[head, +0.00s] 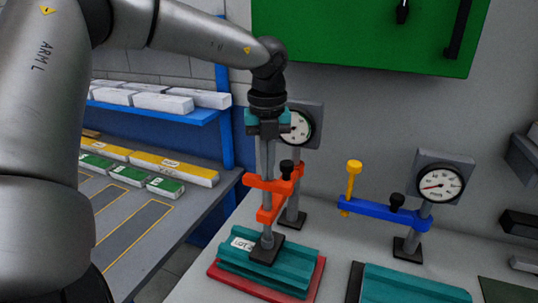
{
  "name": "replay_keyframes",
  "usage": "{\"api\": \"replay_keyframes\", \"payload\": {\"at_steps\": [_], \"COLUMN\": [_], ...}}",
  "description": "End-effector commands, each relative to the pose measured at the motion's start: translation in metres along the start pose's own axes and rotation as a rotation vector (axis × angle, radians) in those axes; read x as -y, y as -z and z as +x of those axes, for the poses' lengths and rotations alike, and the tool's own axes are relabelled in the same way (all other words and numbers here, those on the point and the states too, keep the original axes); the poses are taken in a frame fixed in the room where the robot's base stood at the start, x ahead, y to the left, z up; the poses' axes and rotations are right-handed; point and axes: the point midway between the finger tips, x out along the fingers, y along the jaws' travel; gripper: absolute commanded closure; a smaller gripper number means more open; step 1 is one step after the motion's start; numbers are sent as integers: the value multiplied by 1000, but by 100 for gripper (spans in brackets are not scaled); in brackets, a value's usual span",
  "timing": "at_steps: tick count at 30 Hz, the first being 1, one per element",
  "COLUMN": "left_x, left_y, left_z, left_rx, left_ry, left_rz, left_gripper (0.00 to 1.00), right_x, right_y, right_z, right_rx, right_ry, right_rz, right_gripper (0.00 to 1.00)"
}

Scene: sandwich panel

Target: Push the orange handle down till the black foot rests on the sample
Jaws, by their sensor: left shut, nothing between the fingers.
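My left gripper (266,172) points straight down from the arm above. Its fingers are shut and empty, with the tips at the orange handle (284,187). I cannot tell whether they press on it. A second orange piece (265,214) lies just below. A grey rod runs down from there to the square black foot (267,250). The foot appears to be at the top of the ridged teal sample (294,269); contact is not clear. The sample lies on a red base (318,285) and has a white label at its left. My right gripper is not in view.
A dial gauge (297,127) stands behind the gripper, partly hidden. To the right is a second stand with a blue arm (375,213), yellow knob (354,167) and gauge (439,185). Another teal panel (405,284) lies below it. A grey bench (140,220) stands at left.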

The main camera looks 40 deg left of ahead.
Motion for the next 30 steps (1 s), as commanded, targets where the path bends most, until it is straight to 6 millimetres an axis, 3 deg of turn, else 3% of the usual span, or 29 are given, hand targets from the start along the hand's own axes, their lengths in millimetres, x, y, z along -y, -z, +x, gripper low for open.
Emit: {"api": "replay_keyframes", "payload": {"at_steps": [11,30], "left_x": [-1,0], "left_y": [1,0], "left_z": [-1,-53], "left_rx": [-5,0], "left_ry": [-3,-1], "left_rz": [0,0], "left_gripper": [100,100], "right_x": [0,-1], "right_y": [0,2], "right_z": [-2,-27], "right_rx": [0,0], "right_ry": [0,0], "right_rz": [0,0], "right_gripper": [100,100]}}
